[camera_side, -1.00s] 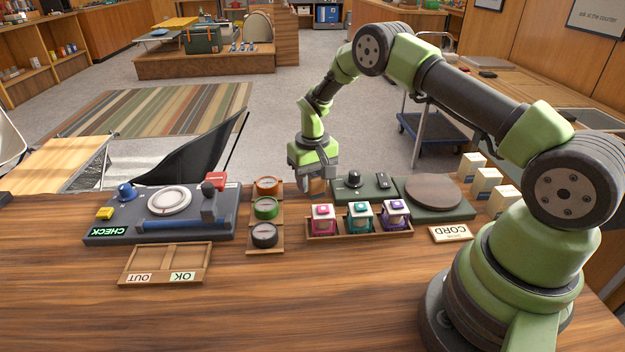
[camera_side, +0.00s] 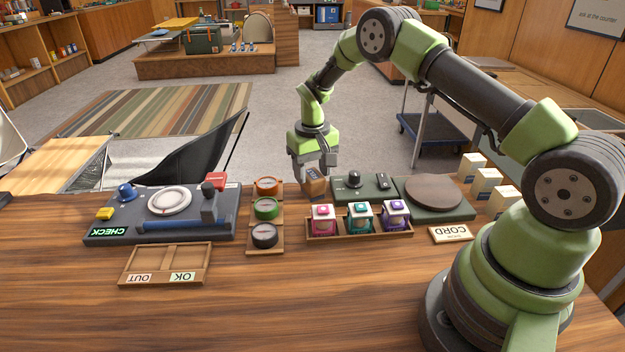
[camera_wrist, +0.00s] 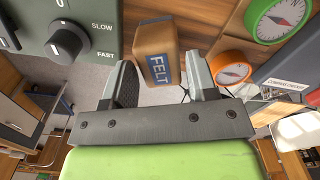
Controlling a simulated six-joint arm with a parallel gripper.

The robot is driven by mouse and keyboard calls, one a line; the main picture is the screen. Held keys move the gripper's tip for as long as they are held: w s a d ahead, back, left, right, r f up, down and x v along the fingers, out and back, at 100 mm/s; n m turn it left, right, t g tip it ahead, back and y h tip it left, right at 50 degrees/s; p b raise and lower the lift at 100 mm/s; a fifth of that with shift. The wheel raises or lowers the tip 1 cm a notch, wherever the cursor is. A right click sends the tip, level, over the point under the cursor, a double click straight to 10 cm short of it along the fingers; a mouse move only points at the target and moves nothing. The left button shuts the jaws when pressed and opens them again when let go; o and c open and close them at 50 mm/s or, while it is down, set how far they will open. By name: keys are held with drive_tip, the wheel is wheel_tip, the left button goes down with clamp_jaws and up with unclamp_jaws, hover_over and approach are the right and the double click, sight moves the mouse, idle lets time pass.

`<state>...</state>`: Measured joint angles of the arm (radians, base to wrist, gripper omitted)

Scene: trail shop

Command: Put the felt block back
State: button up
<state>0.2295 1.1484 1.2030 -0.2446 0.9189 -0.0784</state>
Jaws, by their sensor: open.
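The felt block (camera_side: 315,185) is a small brown block with a dark label. It stands at the far edge of the counter, left of the dark green machine with the knob. In the wrist view the block (camera_wrist: 157,40) shows a blue label reading FELT. My gripper (camera_side: 313,170) is open just above and around the top of the block. In the wrist view the fingers of my gripper (camera_wrist: 160,75) are spread wide, with the block beyond and between their tips and gaps at the sides. The block's underside is hidden.
The green machine (camera_side: 358,190) with a round plate (camera_side: 433,190) is right. A CHECK board (camera_side: 120,233) and a sorting tray (camera_side: 165,278) lie left. Front counter is clear.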

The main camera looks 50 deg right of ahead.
wheel_tip(320, 180, up, 8)
drive_tip(key=shift+r, duration=0.2)
drive_tip(key=r, duration=0.1)
wheel_tip(320, 180, up, 8)
drive_tip(key=r+t, duration=0.1)
drive_tip(key=t, duration=0.1)
hover_over(312, 174)
drive_tip(key=s+a, duration=0.3)
drive_tip(key=s+a+r+t, duration=0.2)
drive_tip(key=s+a+r, duration=0.2)
drive_tip(key=s+r, duration=0.3)
drive_tip(key=s+a+t+y, duration=0.1)
drive_tip(key=s+a, duration=0.1)
drive_tip(key=s, duration=0.5)
drive_tip(key=s+a+r+t+y, duration=0.1)
drive_tip(key=s+a+t, duration=0.1)
drive_tip(key=s, duration=0.6)
drive_tip(key=shift+s+a+r, duration=0.15)
drive_tip(key=shift+a+r, duration=0.1)
drive_tip(key=shift+a, duration=0.25)
